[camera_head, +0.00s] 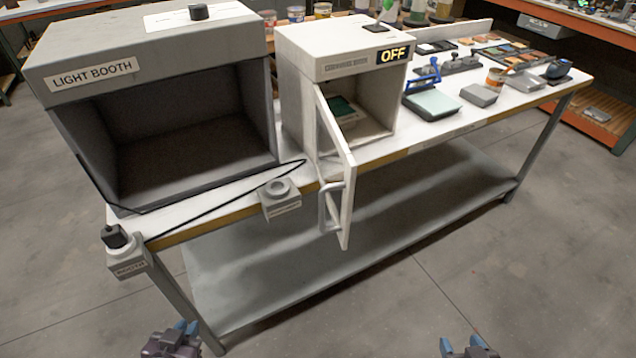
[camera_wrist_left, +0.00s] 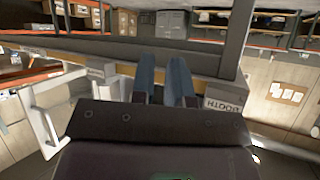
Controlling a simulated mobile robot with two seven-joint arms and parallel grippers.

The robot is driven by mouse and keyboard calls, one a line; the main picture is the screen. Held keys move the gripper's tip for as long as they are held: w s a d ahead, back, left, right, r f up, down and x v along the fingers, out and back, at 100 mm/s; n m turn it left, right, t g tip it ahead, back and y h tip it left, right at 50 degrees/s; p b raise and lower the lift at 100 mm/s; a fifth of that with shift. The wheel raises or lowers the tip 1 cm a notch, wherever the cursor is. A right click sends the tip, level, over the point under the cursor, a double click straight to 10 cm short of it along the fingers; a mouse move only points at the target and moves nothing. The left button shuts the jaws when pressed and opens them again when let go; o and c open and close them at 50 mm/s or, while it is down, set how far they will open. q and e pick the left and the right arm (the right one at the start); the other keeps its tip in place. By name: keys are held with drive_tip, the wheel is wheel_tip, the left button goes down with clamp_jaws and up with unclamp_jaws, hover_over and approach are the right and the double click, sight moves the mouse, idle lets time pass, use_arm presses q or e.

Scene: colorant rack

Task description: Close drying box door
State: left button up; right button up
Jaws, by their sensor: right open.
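The drying box (camera_head: 345,50) is a white box on the table with an "OFF" display. Its door (camera_head: 338,165) is hinged at the left of the opening and stands wide open, swung out past the table's front edge. The door's handle (camera_head: 328,207) faces left. A white frame-like part, perhaps the door and handle, shows in the left wrist view (camera_wrist_left: 50,115). My left gripper (camera_head: 186,328) is low at the front left, away from the door; its blue fingers (camera_wrist_left: 162,78) have a narrow empty gap. My right gripper (camera_head: 462,345) is open and empty at the bottom right, partly cut off.
A grey light booth (camera_head: 95,82) stands left of the drying box. A small switch box (camera_head: 280,198) and a knob box (camera_head: 128,255) sit at the table's front edge, with a black cable nearby. A lower shelf (camera_head: 400,215) spans beneath. The floor in front is clear.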

use_arm(q)
drive_tip(key=shift+m+t+h, duration=0.6)
drive_tip(key=shift+t+h, duration=0.3)
drive_tip(key=w+r, duration=0.1)
drive_tip(key=w, duration=0.2)
drive_tip(key=w+r+b, duration=0.1)
drive_tip(key=w+r, duration=0.1)
drive_tip(key=w, duration=0.1)
drive_tip(key=w+r+b, duration=0.1)
drive_tip(key=w, duration=0.3)
drive_tip(key=shift+r, duration=0.4)
clamp_jaws()
drive_tip(key=w+d+r+n+h+b, duration=0.2)
drive_tip(key=w+d+r+h, duration=0.15)
drive_tip(key=w+r, duration=0.25)
drive_tip(key=s+d+r+n+g+h, duration=0.45)
drive_tip(key=d+r+g+h, duration=0.2)
drive_tip(key=r+h, duration=0.4)
drive_tip(key=w+d+f+n+p, duration=0.1)
drive_tip(key=w+d, duration=0.3)
drive_tip(key=d, duration=0.9)
drive_tip(key=shift+d+p, duration=0.3)
drive_tip(key=shift+p, duration=0.2)
use_arm(e)
drive_tip(key=shift+f, duration=1.3)
use_arm(q)
drive_tip(key=shift+d+t, duration=0.15)
drive_tip(key=shift+t, duration=0.3)
use_arm(e)
drive_tip(key=shift+s, duration=0.15)
